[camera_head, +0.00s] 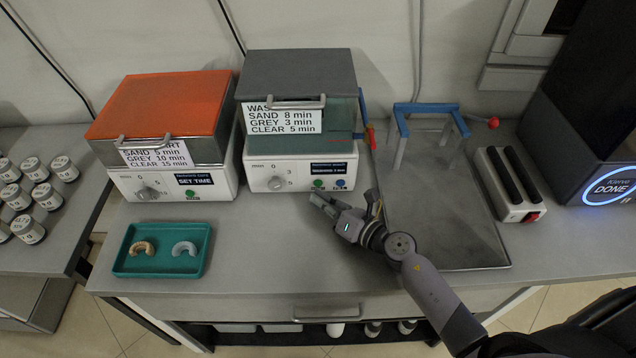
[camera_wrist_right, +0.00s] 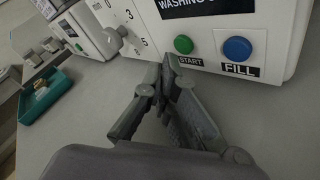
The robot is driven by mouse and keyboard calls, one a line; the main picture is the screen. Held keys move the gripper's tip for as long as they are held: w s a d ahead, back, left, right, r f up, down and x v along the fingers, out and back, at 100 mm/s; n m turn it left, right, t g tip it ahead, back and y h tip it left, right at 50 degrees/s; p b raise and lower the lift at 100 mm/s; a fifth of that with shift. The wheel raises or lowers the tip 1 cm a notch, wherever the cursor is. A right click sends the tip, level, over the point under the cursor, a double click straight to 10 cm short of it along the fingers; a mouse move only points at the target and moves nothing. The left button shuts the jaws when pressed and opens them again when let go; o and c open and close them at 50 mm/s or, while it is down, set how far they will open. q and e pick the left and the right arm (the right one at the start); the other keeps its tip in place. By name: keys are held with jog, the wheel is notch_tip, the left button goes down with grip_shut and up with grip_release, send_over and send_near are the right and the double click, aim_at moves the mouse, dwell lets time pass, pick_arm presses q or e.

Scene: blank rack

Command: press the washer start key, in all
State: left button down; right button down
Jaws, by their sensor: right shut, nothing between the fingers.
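The washer (camera_head: 300,165) is a white box with a grey lid, standing in the middle of the bench. Its front has a dial (camera_head: 276,183), a green start key (camera_head: 318,184) and a blue fill key (camera_head: 340,184). In the right wrist view the green start key (camera_wrist_right: 183,44) has a START label under it, and the blue fill key (camera_wrist_right: 237,49) is to its right. My right gripper (camera_head: 318,199) is shut and empty, its fingertips just below and in front of the start key. In the wrist view the fingertips (camera_wrist_right: 168,62) appear left of the key. My left gripper is not in view.
An orange-lidded machine (camera_head: 165,130) stands left of the washer. A green tray (camera_head: 162,262) with two arch-shaped pieces lies in front of it. A metal plate with a blue-topped frame (camera_head: 440,220) and a black-slotted device (camera_head: 508,185) are to the right.

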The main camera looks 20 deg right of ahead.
aim_at(321, 227)
jog(key=shift+s+a, duration=0.25)
jog(key=shift+s, duration=0.55)
jog(key=shift+s+a, duration=0.2)
jog(key=shift+s, duration=0.6)
jog(key=shift+s+a, duration=0.25)
jog(key=shift+s, duration=0.55)
jog(key=shift+r, duration=0.1)
